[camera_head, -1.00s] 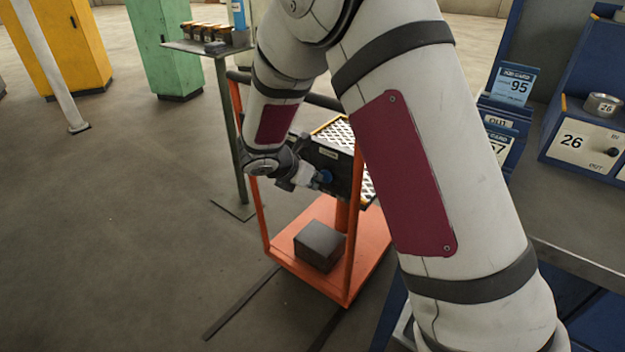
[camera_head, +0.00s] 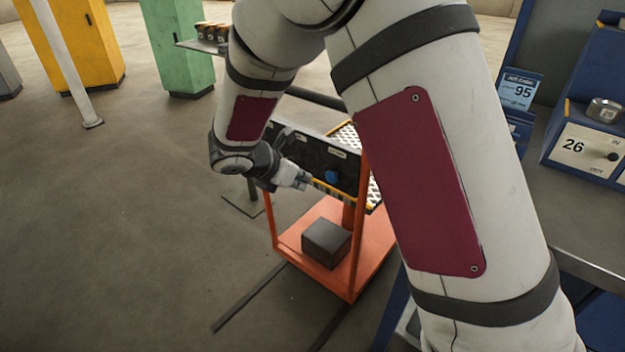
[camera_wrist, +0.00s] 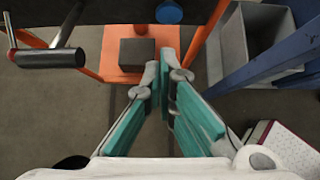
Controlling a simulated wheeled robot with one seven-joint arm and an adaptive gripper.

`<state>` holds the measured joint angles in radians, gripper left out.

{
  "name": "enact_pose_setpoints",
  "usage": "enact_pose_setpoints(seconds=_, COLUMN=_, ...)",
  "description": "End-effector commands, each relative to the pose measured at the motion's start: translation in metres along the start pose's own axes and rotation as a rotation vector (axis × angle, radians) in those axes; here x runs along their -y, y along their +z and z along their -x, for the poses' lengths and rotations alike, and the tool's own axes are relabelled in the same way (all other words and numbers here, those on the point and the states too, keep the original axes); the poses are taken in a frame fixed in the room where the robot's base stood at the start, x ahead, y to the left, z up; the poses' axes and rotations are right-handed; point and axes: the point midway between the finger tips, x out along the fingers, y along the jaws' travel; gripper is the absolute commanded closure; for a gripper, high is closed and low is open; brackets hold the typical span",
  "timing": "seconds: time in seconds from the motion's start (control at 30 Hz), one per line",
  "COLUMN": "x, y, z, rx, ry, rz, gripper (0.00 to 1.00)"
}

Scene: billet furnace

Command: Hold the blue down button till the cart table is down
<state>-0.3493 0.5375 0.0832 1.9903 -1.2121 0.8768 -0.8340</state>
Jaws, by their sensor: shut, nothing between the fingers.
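The orange cart (camera_head: 375,242) stands ahead in the head view. Its perforated, yellow-edged table (camera_head: 347,133) sits well above the orange base, partly hidden by my arm. A black panel (camera_head: 308,155) on the cart's near side carries the round blue button (camera_head: 331,177). My gripper (camera_head: 306,183) is shut and empty, left of and in front of the button, apart from it. In the wrist view the blue button (camera_wrist: 169,12) is at the top edge, beyond my closed fingertips (camera_wrist: 161,63).
A dark block (camera_head: 327,243) lies on the cart's base (camera_head: 290,238). A grey bench (camera_head: 575,215) with a box marked 26 (camera_head: 577,147) stands at right. Yellow (camera_head: 85,45) and green (camera_head: 177,45) cabinets stand behind. The floor at left is clear.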

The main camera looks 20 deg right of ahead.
Motion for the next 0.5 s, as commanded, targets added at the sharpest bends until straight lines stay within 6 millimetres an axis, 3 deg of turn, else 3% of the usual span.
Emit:
enact_pose_setpoints(seconds=0.2, x=0.0, y=0.0, z=0.029, rx=-0.001, ry=0.001, rz=0.001, gripper=1.0)
enact_pose_setpoints(seconds=0.5, x=0.0, y=-0.001, z=0.035, rx=-0.001, ry=0.0, rz=0.002, gripper=1.0)
